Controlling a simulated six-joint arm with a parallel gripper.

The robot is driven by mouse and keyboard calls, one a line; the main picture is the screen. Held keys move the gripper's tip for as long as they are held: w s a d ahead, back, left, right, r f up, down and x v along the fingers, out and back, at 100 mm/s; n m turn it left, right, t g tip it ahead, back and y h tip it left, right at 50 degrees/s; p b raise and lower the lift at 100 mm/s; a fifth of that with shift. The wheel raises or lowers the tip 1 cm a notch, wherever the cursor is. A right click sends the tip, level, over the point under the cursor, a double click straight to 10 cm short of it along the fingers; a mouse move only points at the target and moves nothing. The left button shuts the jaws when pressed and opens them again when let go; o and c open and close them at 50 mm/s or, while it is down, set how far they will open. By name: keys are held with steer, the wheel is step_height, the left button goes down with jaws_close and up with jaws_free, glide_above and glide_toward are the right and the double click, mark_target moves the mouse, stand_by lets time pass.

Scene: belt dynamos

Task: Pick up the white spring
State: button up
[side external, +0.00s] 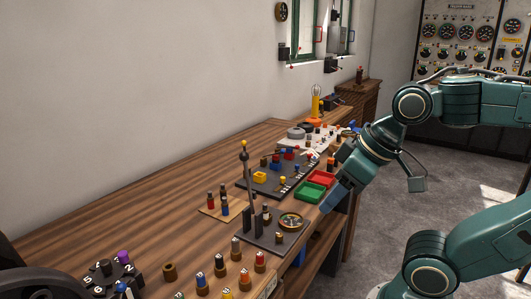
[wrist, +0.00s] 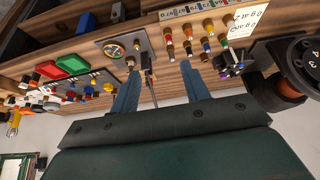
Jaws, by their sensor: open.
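I cannot make out a white spring for certain in either view. In the side view, a white board (side external: 296,139) with small parts lies toward the far end of the bench; the parts on it are too small to tell. My gripper (side external: 332,202) hangs at the bench's right edge, near the red and green trays, partly seen from the side. In the wrist view, my gripper (wrist: 160,74) has its two blue fingers wide apart, with nothing held between them. The rod on the gauge panel shows in the gap between the fingers.
The wooden bench (side external: 130,225) holds a gauge panel (side external: 262,239) with an upright rod, a green tray (side external: 309,192), a red tray (side external: 322,178), a dark board (side external: 262,184) with coloured parts, and several coloured pegs (side external: 236,249).

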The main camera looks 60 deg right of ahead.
steer(key=n+g+y, duration=0.2)
steer(key=n+y, duration=0.1)
steer(key=n, duration=0.6)
glide_above(265, 204)
steer(key=s+d, duration=0.4)
step_height(265, 204, down, 6)
steer(key=f, duration=0.1)
steer(key=shift+a+x, duration=0.1)
steer(key=shift+x, duration=2)
steer(key=shift+a+x, duration=0.15)
steer(key=shift+x, duration=1.9)
steer(key=shift+w, duration=0.2)
steer(key=shift+x, duration=2.5)
steer(key=shift+s, duration=0.15)
jaws_close()
